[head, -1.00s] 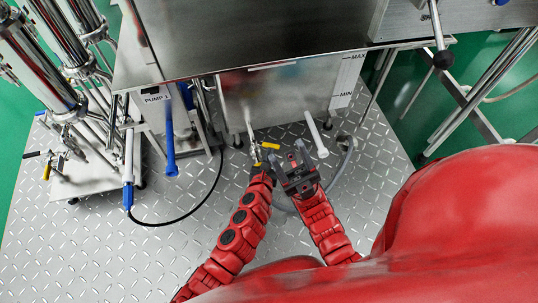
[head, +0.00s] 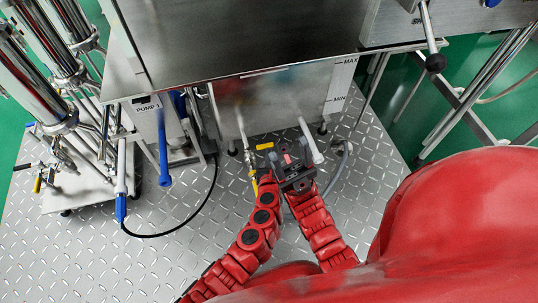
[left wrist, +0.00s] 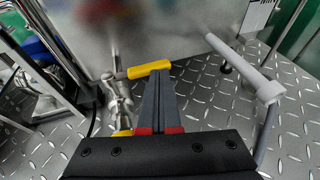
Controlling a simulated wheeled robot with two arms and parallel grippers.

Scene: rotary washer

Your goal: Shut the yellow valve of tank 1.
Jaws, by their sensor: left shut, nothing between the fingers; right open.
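The yellow valve handle (head: 265,146) is a short bar lying crosswise below the tank (head: 300,95), beside a metal pipe and fitting. It also shows in the left wrist view (left wrist: 149,69), sticking out to the right of the metal valve body (left wrist: 112,88). My left gripper (left wrist: 160,76) is shut and empty; its fingertips are at the right end of the handle, and I cannot tell whether they touch it. In the head view my left gripper (head: 273,160) is partly hidden. My right gripper (head: 294,158) is open and empty, close beside the left one.
A second yellow part (head: 254,185) shows lower, left of my left arm. A white pipe (head: 309,140) hangs to the right, with a grey hose (head: 343,160). A blue-handled pipe (head: 164,160) and pump (head: 150,120) stand left. Open metal floor lies in front.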

